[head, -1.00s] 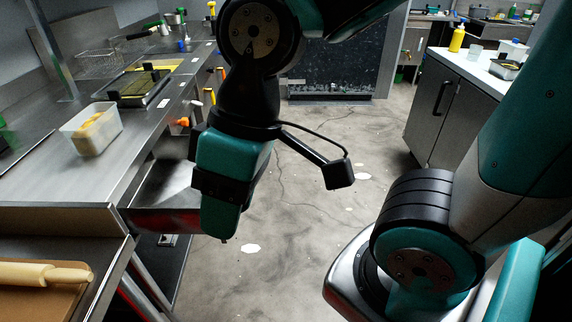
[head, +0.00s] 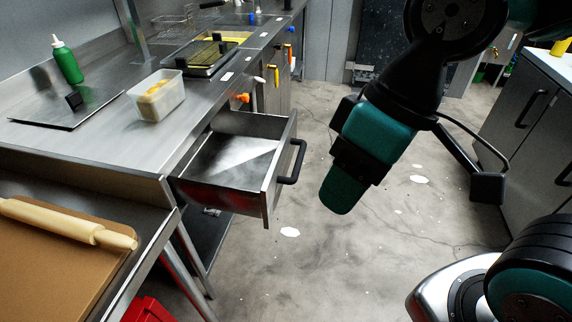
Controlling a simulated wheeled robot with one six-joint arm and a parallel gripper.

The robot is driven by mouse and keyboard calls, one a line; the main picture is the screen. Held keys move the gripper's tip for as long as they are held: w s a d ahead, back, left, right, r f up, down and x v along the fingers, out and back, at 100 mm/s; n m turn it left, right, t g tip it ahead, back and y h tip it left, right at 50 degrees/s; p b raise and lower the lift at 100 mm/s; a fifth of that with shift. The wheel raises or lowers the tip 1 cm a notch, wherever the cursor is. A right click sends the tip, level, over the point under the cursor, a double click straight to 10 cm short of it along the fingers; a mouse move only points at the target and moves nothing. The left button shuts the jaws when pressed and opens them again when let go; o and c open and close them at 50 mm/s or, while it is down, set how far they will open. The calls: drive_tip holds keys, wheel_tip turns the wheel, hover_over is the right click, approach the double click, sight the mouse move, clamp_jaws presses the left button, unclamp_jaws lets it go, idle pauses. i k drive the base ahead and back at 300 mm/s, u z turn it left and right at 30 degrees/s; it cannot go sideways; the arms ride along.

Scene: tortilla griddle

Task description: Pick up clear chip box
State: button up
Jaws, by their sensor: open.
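The clear chip box (head: 158,103) is a translucent open-topped container with yellowish contents, standing upright on the steel counter (head: 110,143) at the left of the head view. My gripper (head: 340,205) hangs over the floor, to the right of the counter and well apart from the box. Its fingertips are hard to make out from this angle, and nothing shows held in it.
An open drawer (head: 284,165) juts from the counter between the box and my gripper. A green bottle (head: 68,62), a dark flat plate (head: 40,110) and a griddle press (head: 205,55) are near the box. A rolling pin (head: 70,222) lies on a board at lower left.

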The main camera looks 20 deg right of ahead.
sight(156, 95)
drive_tip(key=z, duration=0.85)
drive_tip(key=i, duration=4.35)
drive_tip(key=u, duration=3.95)
drive_tip(key=i, duration=0.45)
drive_tip(key=u, duration=0.1)
